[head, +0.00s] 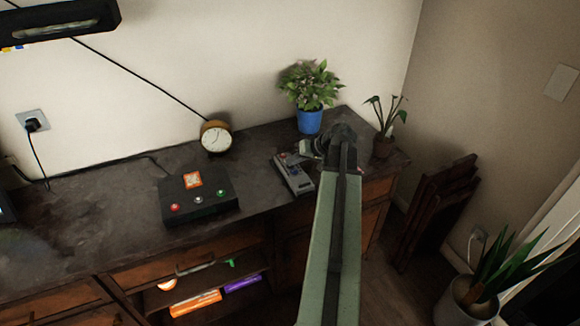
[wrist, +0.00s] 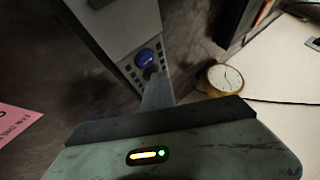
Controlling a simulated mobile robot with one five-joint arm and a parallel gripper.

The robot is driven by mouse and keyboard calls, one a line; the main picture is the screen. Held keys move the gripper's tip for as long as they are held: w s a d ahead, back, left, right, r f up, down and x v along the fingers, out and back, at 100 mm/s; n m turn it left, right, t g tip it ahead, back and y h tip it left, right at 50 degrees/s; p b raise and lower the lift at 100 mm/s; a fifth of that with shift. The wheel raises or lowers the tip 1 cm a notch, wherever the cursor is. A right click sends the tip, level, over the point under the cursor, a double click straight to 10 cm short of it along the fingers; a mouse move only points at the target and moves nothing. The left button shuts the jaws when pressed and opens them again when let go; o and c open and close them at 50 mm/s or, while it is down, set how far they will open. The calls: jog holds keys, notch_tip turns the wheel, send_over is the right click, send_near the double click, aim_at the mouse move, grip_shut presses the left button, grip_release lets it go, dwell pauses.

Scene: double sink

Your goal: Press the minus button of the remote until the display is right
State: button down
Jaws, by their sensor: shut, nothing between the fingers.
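The grey remote (head: 294,175) lies on the dark counter, left of my arm. In the wrist view the remote (wrist: 115,32) shows small dark keys and a round blue button (wrist: 147,57). My gripper (head: 312,148) is shut and empty over the far end of the remote. In the wrist view the tip of my gripper (wrist: 152,73) is right at the blue button and hides part of what lies around it. I cannot tell whether it touches. No minus mark is legible, and no display reading can be made out.
A black box with coloured buttons (head: 198,198) stands left of the remote. A round clock (head: 215,137) stands by the wall. A blue-potted plant (head: 309,118) and a small potted plant (head: 384,140) stand behind. A pink note (wrist: 22,125) lies at left in the wrist view.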

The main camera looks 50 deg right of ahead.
aim_at(293, 167)
jog(key=shift+r, duration=0.1)
jog(key=shift+r+p, duration=0.8)
jog(key=shift+p, duration=0.1)
notch_tip(293, 167, up, 5)
jog(key=p, duration=0.5)
dwell(0.5)
